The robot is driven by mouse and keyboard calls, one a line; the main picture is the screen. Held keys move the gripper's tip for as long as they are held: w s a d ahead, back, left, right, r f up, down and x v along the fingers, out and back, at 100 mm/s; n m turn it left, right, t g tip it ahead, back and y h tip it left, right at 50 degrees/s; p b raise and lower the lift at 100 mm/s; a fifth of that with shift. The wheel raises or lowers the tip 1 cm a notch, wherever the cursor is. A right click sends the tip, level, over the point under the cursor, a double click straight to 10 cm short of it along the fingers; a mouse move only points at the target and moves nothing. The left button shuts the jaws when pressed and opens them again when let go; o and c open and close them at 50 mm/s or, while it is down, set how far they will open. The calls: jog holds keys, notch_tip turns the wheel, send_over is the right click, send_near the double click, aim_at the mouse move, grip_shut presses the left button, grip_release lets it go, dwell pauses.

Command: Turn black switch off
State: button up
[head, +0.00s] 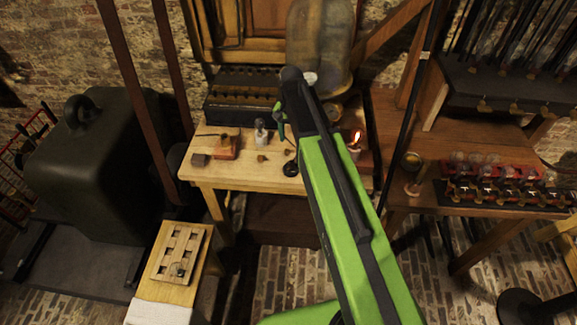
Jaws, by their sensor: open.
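My green and black arm reaches from the bottom of the head view up over a small light wooden table (240,178). My gripper (280,122) is at its far end, seen small and partly hidden by the arm, above the table's back half. No object shows between its jaws. On the table at left is an orange-brown block (227,148) with a thin dark lever-like part on it. A round black piece (290,168) lies near the front edge, beside my arm. I cannot tell which of these is the black switch, or its position.
A white-capped small bottle (261,132) and a lit candle (355,146) stand on the table. A dark rack (240,90) and a large glass jar (318,50) are behind. A bench with red-based jars (500,190) is right.

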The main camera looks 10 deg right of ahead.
aim_at(291, 161)
notch_tip(291, 161, down, 12)
jog(key=b, duration=1)
jog(key=shift+f+b, duration=0.2)
jog(key=shift+b, duration=0.2)
jog(key=shift+r, duration=0.1)
